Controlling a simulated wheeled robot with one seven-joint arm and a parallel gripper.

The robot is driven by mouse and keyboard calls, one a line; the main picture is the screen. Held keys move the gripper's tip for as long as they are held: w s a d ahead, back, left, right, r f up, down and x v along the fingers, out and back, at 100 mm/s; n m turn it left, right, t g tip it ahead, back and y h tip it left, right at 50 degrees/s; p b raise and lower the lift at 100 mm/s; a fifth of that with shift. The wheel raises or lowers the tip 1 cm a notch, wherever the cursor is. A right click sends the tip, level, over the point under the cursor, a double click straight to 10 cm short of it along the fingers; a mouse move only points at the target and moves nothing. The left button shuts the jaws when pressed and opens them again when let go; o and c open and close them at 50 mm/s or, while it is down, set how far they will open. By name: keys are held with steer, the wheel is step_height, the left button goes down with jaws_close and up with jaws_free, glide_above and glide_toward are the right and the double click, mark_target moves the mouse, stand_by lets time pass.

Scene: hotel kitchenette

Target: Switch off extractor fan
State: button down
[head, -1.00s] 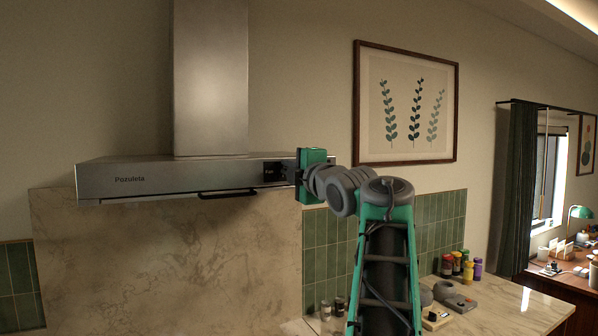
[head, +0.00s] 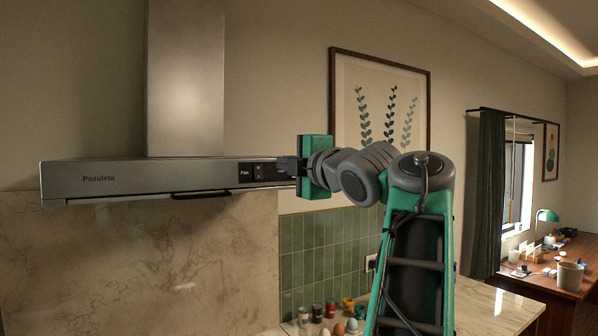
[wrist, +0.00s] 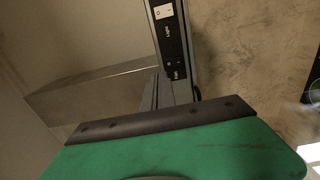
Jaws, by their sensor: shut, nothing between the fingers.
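The extractor hood (head: 130,178) is a steel canopy with a chimney, marked "Pozuleta", on the left of the head view. Its black control panel (head: 250,172) is at the right end of the front edge. "Fan" is printed there, with a small dark fan switch (head: 258,171) beside it; its position is too small to tell. My gripper (head: 284,163) is shut and empty, just in front of the panel's right part, covering some of it. In the wrist view the fingers (wrist: 170,88) lie near the "Fan" label. A cream light switch (wrist: 164,12) shows further up the panel; contact cannot be told.
A handle rail (head: 200,194) runs under the hood's front edge. A framed plant picture (head: 382,105) hangs behind my arm. Jars and eggs (head: 330,318) stand on the counter below. The space in front of the hood's left part is clear.

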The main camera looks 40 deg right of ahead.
steer(key=s, duration=0.1)
steer(key=s+a, duration=0.1)
steer(key=s, duration=0.2)
steer(key=shift+s+a+r, duration=0.2)
steer(key=shift+a+r, duration=0.05)
steer(key=shift+r, duration=0.05)
